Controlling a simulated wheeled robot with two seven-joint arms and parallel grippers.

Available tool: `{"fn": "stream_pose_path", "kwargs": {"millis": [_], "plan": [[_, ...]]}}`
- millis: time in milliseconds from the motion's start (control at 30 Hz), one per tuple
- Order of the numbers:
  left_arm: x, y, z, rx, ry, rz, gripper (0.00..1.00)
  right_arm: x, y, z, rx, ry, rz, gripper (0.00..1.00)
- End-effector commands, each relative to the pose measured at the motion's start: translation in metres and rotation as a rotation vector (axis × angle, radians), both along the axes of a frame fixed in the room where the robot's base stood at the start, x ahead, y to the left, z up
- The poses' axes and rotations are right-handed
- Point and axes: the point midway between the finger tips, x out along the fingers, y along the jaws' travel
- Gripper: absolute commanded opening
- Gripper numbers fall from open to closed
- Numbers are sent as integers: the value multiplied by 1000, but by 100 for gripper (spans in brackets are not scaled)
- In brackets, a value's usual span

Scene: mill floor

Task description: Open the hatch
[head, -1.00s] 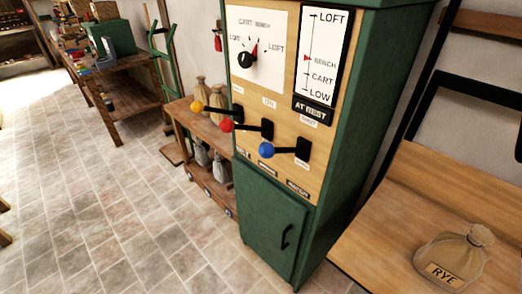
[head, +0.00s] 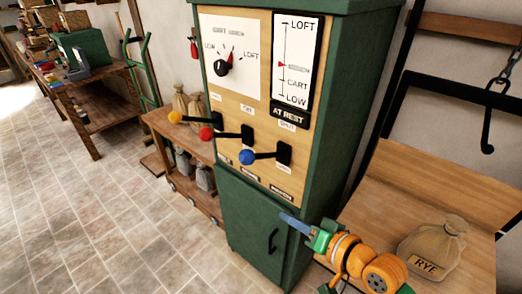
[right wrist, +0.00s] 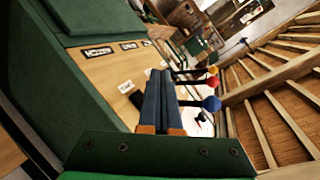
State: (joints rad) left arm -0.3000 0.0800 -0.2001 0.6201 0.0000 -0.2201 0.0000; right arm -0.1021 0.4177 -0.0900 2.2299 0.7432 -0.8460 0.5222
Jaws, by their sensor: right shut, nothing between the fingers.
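A green cabinet (head: 335,120) with a wooden control panel stands in the middle of the head view. Three levers stick out from the panel: yellow knob (head: 174,117), red knob (head: 206,133) and blue knob (head: 247,157). Their small labels are too blurred to read. No hatch is identifiable in view. My right gripper (head: 288,219) is shut and empty, in front of the cabinet, below and right of the blue knob and apart from it. In the right wrist view its blue fingers (right wrist: 165,100) lie together, with the blue knob (right wrist: 211,104) to their right. My left gripper is out of view.
A dial (head: 221,67) and a scale (head: 295,62) top the panel, with an "AT REST" sign (head: 289,115). The green door (head: 240,215) below is shut. A rye sack (head: 433,248) lies on the wooden surface at right. The tiled floor at left is clear.

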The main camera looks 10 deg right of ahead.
Motion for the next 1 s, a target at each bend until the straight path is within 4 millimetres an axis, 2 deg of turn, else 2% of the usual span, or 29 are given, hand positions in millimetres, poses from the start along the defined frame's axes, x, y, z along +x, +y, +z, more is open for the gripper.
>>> {"fn": "stream_pose_path", "kwargs": {"millis": [33,100,200,300,700,833,1000], "plan": [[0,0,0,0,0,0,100,15,-2,30,115,-50,-12,0],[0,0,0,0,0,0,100,30,-6,68,281,-99,-26,0],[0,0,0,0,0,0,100,42,-15,106,445,-139,-38,0],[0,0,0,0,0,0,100,47,-20,123,524,-158,-41,0],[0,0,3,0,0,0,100,51,-18,128,545,-159,-43,0],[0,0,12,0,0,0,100,68,-7,133,546,-158,-42,0],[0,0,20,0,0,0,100,100,14,135,546,-160,-42,0]]}}
